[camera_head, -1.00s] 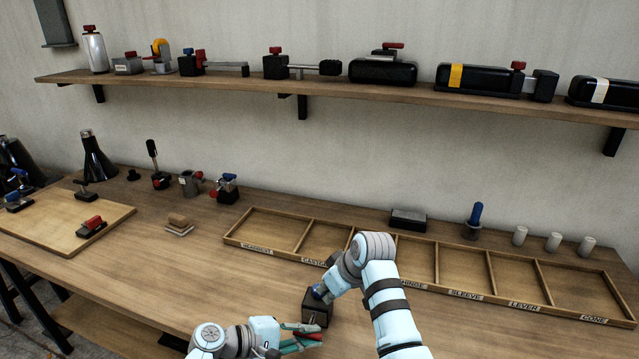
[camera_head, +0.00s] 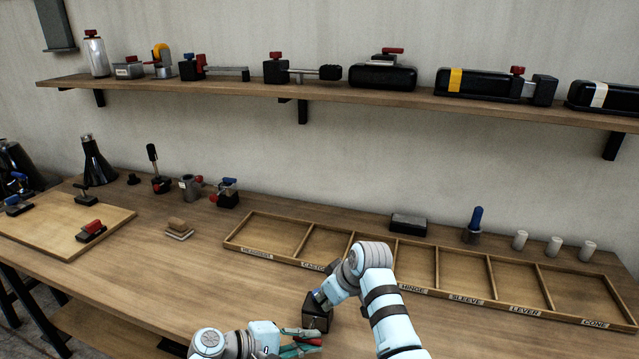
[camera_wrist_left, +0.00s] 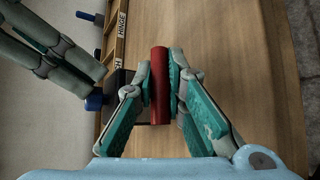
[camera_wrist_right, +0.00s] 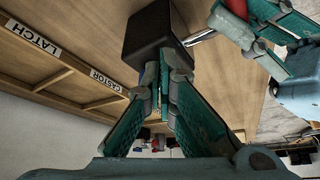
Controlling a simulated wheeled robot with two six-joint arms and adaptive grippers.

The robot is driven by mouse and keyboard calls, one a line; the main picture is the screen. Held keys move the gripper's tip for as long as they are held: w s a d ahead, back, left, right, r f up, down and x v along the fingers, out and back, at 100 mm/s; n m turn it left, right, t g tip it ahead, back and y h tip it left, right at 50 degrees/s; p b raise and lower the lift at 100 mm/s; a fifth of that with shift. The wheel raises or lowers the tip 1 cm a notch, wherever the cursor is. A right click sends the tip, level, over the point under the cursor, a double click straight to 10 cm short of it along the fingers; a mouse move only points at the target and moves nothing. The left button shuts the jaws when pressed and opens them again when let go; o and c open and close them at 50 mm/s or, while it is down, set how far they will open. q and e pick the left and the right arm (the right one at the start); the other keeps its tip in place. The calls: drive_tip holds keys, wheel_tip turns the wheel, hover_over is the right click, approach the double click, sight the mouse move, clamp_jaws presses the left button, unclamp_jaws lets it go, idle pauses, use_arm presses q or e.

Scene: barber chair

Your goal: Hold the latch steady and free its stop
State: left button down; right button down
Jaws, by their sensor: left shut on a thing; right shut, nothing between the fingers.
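The latch is a black block (camera_head: 317,316) at the front of the bench, with a blue knob (camera_head: 318,296) at its top. Its red handle (camera_wrist_left: 159,85) is a cylinder between the fingers of my left gripper (camera_head: 306,341), which is shut on it. The blue knob shows left of the red handle in the left wrist view (camera_wrist_left: 94,102). My right gripper (camera_wrist_right: 163,82) is shut and empty, with its fingertips close to the black block (camera_wrist_right: 160,32). A metal rod (camera_wrist_right: 200,38) runs from the block towards my left gripper. I cannot tell whether the right fingertips touch the block.
A labelled wooden tray (camera_head: 290,261) with several empty compartments lies behind the block. A wooden board (camera_head: 60,246) with clamps is at the left. Fixtures stand along the back, and a shelf (camera_head: 240,84) hangs above.

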drive_tip(key=shift+w, duration=0.15)
use_arm(q)
drive_tip(key=shift+s, duration=0.15)
use_arm(e)
drive_tip(key=shift+w+d, duration=0.4)
drive_tip(key=shift+d, duration=0.1)
idle(0.4)
drive_tip(key=shift+d, duration=0.1)
wheel_tip(320, 180, up, 6)
drive_tip(key=shift+s+d, duration=0.15)
drive_tip(key=shift+s, duration=0.05)
idle(0.5)
